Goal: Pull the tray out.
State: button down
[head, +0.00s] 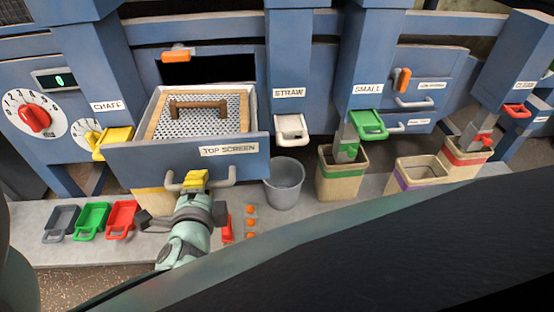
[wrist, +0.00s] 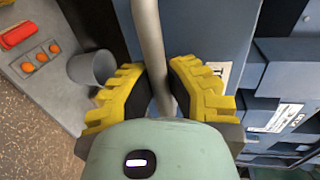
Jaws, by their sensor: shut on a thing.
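The tray is a blue-fronted drawer labelled "TOP SCREEN" (head: 135,160), standing out from the machine in the head view. A perforated screen (head: 215,118) in a wooden frame with a wooden handle sits in it. My gripper (head: 194,180) is at the front of the drawer, on its grey bar handle (head: 225,178). In the wrist view, the yellow fingers (wrist: 158,95) lie on both sides of the grey bar (wrist: 150,45) and are shut on it. The fingers hide the middle of the handle in the head view.
A grey bucket (head: 284,185) stands right of the drawer, with several tan bins (head: 342,183) further right. Grey, green and red scoops (head: 92,220) lie on the platform at left. An orange latch (head: 176,56) is above the drawer opening.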

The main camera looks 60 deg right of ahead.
jog(key=c, duration=0.9)
grip_release()
jog(key=shift+c, duration=0.2)
